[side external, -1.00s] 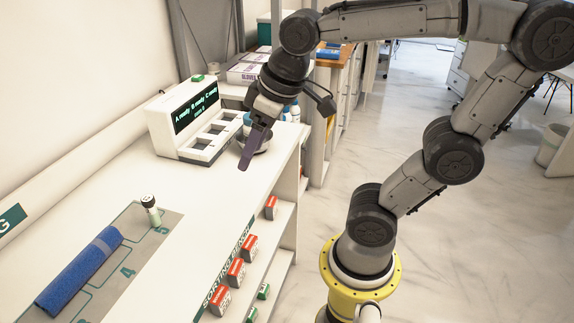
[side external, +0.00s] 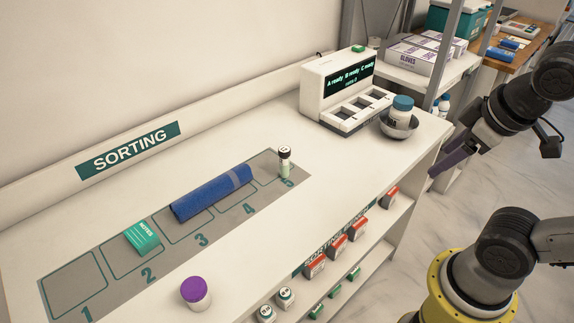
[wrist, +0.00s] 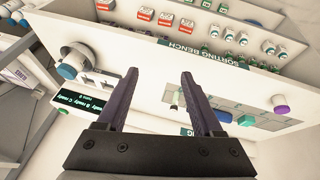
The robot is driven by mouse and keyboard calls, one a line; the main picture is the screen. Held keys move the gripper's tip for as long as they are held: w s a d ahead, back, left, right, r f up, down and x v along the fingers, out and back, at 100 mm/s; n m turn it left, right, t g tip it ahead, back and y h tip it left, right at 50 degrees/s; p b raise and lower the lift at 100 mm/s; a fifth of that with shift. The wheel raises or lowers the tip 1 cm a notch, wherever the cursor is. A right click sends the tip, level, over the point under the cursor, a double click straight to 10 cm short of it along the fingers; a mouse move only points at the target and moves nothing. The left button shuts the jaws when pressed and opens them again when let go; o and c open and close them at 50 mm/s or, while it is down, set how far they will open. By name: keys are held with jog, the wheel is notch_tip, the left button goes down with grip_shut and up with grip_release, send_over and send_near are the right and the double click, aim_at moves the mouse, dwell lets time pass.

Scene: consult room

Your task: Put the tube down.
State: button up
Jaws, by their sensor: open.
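The tube (side external: 284,163), a small pale green vial with a black and white cap, stands upright on the grey mat (side external: 62,262) at space 5. In the wrist view the tube (wrist: 175,99) shows small and distant between my fingers, nearer the right one. My gripper (side external: 433,174) is at the right in the side view, beyond the bench end and well away from the tube. Its two dark purple fingers (wrist: 158,73) are apart with nothing held between them.
A blue roll (side external: 205,194), a green notes box (side external: 143,238) and a purple-capped jar (side external: 196,294) are on the bench. A display station (side external: 322,88) and a bowl (side external: 399,131) holding a teal-capped jar stand at the bench's far end. Boxes (side external: 337,246) line the shelf below.

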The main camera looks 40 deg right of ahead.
jog(key=w+d+r+n+g+h, duration=0.1)
jog(key=w+d+n+g+h, duration=0.15)
jog(key=d+h, duration=0.2)
jog(key=w+d+r+n+g+h, duration=0.1)
jog(key=w+d+r+n+h, duration=0.15)
jog(key=d, duration=0.35)
jog(key=w+r+n+t+h, duration=0.25)
jog(key=w+n+h, duration=0.35)
jog(key=w, duration=0.5)
jog(key=n+t+y, duration=0.3)
jog(key=n+t, duration=0.8)
jog(key=n, duration=0.4)
send_over(286, 167)
jog(key=s+d, duration=0.2)
notch_tip(286, 167, down, 12)
jog(key=a+f, duration=0.1)
jog(key=f, duration=0.3)
jog(key=a+f+n+y, duration=0.1)
jog(key=f, duration=0.3)
jog(key=a+f+n, duration=0.1)
jog(key=f, duration=0.4)
jog(key=shift+s+a+y, duration=0.25)
jog(key=shift+a+y, duration=0.15)
jog(key=shift+w+d+r, duration=0.1)
jog(key=shift+w+d, duration=0.2)
jog(key=shift+w, duration=0.15)
jog(key=shift+x, duration=3.3)
jog(key=shift+a+r, duration=0.1)
grip_shut()
